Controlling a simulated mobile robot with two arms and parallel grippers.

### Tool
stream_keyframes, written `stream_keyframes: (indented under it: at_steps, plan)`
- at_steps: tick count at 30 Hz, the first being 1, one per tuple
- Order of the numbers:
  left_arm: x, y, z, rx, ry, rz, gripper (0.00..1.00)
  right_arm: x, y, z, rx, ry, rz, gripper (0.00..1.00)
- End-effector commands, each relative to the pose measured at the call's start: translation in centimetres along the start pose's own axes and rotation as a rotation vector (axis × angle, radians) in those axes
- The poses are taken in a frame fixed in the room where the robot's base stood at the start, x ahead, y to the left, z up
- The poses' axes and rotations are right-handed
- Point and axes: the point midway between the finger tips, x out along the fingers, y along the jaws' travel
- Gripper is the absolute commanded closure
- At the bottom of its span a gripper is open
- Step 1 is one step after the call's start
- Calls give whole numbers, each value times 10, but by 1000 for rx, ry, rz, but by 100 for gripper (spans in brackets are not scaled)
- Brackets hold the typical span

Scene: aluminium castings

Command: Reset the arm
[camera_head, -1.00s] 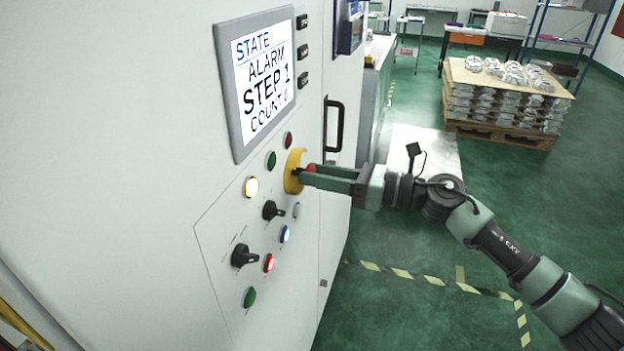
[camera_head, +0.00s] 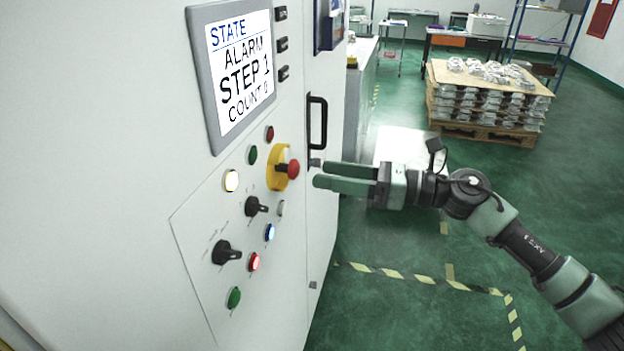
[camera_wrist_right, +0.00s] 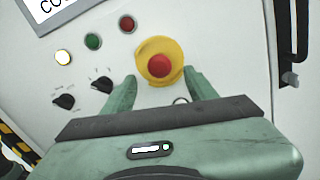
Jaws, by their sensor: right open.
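My right gripper (camera_head: 318,173) is open and empty, with its green fingers pointing left toward the control panel. It stands a little to the right of the red emergency-stop button (camera_head: 293,169) on its yellow base (camera_head: 278,167), with a gap between. In the right wrist view, the red button (camera_wrist_right: 159,66) shows between and beyond the two fingertips (camera_wrist_right: 160,84). The screen (camera_head: 240,72) reads STATE ALARM, STEP 1, COUNT 0. My left gripper does not show.
The white cabinet (camera_head: 150,120) carries several buttons, two black rotary knobs (camera_head: 227,252) and a lit white button (camera_head: 232,181). A black door handle (camera_head: 317,122) is just above my gripper. A pallet of castings (camera_head: 485,134) stands at the back right. Green floor between is open.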

Motion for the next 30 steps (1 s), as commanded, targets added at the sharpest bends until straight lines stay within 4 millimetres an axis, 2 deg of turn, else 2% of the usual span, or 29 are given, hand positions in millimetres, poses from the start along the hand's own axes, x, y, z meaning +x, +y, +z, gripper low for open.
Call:
stream_keyframes:
  at_steps: [1, 6, 16, 20, 23, 26, 27, 29, 30]
  plan:
    - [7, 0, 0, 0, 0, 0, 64, -8, -2, -3, -1, 0, -3, 43]
    - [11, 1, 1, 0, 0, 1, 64, -21, 0, -1, 0, 0, -1, 43]
    - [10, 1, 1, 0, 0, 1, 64, -22, -1, 0, 7, -3, -2, 43]
    - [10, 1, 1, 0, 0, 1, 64, -22, -25, -15, 153, -67, -48, 43]
    - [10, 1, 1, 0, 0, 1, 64, -29, -68, -48, 416, -183, -139, 43]
    - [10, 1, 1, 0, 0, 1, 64, -45, -116, -102, 724, -320, -256, 43]
    - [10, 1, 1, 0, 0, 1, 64, -53, -132, -127, 841, -372, -304, 43]
    - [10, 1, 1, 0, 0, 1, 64, -67, -152, -167, 1001, -445, -374, 43]
    - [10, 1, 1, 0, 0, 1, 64, -76, -162, -194, 1100, -490, -420, 43]
